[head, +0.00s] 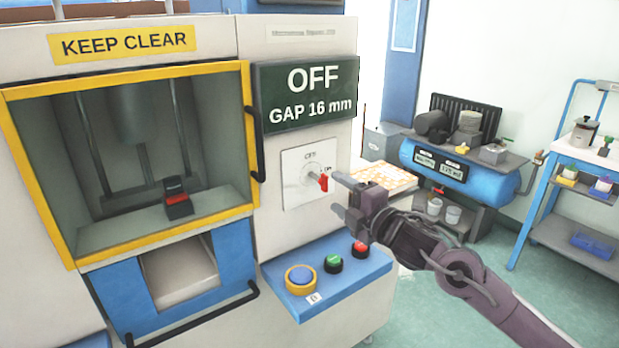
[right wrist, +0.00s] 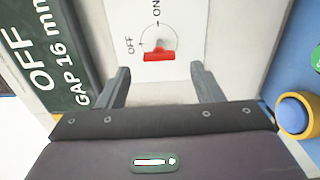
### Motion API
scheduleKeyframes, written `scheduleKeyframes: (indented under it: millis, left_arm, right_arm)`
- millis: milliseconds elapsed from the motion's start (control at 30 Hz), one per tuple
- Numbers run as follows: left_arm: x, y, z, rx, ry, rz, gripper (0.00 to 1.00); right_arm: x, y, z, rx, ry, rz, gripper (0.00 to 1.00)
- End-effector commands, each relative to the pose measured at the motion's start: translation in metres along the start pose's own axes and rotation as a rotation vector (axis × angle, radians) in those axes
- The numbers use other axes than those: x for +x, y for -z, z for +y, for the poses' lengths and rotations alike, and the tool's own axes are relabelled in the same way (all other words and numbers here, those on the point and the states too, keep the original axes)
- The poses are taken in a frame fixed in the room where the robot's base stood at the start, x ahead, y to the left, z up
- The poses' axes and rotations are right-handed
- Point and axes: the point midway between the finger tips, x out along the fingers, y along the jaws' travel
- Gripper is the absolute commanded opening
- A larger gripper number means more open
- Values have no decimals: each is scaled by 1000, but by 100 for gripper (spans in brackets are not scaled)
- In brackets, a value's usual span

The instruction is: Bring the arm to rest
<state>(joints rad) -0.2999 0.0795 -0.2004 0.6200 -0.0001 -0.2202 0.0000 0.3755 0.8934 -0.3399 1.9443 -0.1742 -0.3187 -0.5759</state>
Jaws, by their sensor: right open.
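My right gripper (head: 341,195) is open in front of the machine's switch panel, its arm coming in from the lower right. A red rotary switch handle (head: 323,181) on a white plate is just left of its upper fingertip. In the right wrist view the red handle (right wrist: 158,55) lies beyond and between the two open fingers (right wrist: 160,80), and nothing is gripped. The handle lies near the OFF mark side. The dark display (head: 306,95) reads OFF, GAP 16 mm. My left gripper is not in view.
A blue button ledge (head: 345,281) with blue, green and red buttons juts out below the gripper. The yellow-framed machine opening (head: 130,68) is at left, with a black door handle. A blue compressor tank (head: 465,168) and a shelf trolley (head: 570,154) stand behind at right.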

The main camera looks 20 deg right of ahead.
Motion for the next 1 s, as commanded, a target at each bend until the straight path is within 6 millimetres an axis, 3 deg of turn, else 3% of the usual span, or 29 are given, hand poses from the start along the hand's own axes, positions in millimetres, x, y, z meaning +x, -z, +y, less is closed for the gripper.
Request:
scheduleKeyframes:
  millis: [133,267,400,500,600,800,1000]
  left_arm:
    - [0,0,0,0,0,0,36]
    - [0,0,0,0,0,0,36]
    - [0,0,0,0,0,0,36]
    - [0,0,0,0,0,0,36]
    - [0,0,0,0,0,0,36]
    - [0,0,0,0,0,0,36]
    - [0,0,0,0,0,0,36]
  right_arm:
    - [-3,9,-17,62,30,-18,60]
    - [-20,35,-70,283,139,-106,60]
    - [-70,68,-144,648,330,-312,60]
    - [-115,85,-185,873,459,-480,60]
    - [-154,97,-213,1033,562,-625,60]
    - [-218,117,-244,1244,710,-857,60]
    - [-274,135,-260,1396,826,-1063,60]
